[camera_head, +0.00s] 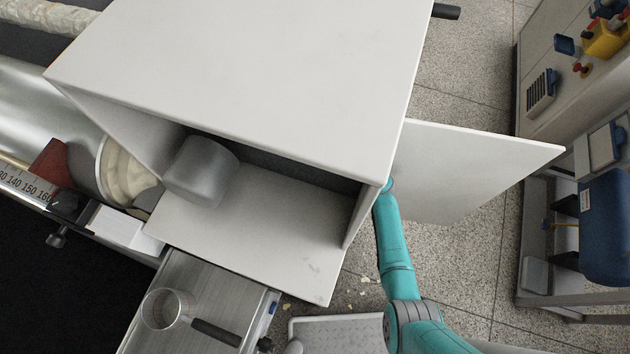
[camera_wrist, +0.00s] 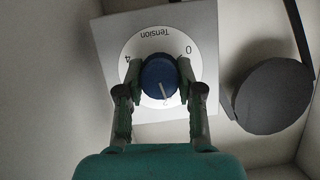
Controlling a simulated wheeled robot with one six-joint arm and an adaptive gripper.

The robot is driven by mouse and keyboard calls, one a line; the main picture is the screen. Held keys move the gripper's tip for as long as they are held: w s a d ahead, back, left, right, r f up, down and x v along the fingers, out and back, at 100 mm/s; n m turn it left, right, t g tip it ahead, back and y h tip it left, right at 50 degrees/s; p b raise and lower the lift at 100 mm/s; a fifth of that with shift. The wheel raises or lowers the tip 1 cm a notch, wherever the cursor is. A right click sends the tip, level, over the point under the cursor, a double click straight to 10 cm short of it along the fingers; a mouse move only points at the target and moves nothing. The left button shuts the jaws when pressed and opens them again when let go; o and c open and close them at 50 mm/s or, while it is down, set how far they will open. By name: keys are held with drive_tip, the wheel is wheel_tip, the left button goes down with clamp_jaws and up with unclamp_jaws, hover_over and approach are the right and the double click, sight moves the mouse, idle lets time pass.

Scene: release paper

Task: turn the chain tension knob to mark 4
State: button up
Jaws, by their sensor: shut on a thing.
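In the wrist view, a blue round knob (camera_wrist: 159,72) sits on a white round dial (camera_wrist: 158,38) marked "Tension", which appears upside down. The 0 is at the right of the dial, the 4 at the left, and a 2 shows near the bottom. A pale line on the knob points down, close to the 2. My gripper (camera_wrist: 160,76) has its two green fingers shut on the knob's left and right sides. In the head view my teal arm reaches up beside the white cabinet, and its gripper is hidden there.
A dark round disc (camera_wrist: 273,96) stands close right of the dial plate (camera_wrist: 202,20). In the head view, the white cabinet (camera_head: 240,70) has an open door panel (camera_head: 470,170) right of my arm. A control panel and blue motor (camera_head: 608,225) are at the far right.

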drive_tip(key=shift+m+g, duration=0.4)
drive_tip(key=shift+m, duration=0.1)
idle(0.4)
drive_tip(key=o, duration=1.2)
drive_tip(key=v, duration=1.2)
drive_tip(key=shift+d+f, duration=0.1)
drive_tip(key=shift+f, duration=0.05)
